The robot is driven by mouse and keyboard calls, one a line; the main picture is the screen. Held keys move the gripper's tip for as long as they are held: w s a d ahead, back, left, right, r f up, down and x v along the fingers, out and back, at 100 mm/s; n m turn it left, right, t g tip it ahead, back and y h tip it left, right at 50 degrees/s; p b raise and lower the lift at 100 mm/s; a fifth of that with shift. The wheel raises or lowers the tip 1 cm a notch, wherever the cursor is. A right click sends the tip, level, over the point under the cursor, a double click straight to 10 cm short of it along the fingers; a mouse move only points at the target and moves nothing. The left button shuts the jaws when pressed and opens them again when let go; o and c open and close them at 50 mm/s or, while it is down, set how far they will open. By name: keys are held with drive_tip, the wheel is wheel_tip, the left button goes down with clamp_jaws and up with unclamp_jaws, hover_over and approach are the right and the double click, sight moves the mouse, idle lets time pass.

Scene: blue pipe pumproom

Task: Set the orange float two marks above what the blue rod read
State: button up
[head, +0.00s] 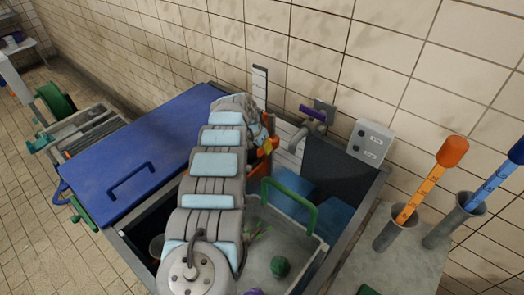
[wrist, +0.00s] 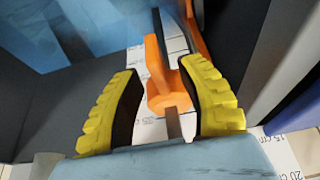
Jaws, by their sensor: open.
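The orange float (wrist: 163,92) shows in the wrist view between the two yellow fingers of my gripper (wrist: 160,104). The fingers stand apart on either side of it; contact cannot be told. Behind it is a white scale board, with "15 cm" and "20 cm" on a white part (wrist: 288,150) at lower right. In the head view my arm hides most of the float, with orange showing (head: 268,147) beside the white scale (head: 260,88). The blue rod (head: 492,182) stands tilted in a grey tube at the right edge; its reading is too small to tell.
An orange-capped orange rod (head: 425,188) stands in another grey tube (head: 388,236). A blue lid (head: 150,148) covers the left side. A grey switch box (head: 370,142) is on the tiled wall.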

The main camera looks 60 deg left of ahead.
drive_tip(key=shift+f+b, duration=0.3)
drive_tip(key=shift+f, duration=0.2)
drive_tip(key=shift+w, duration=0.1)
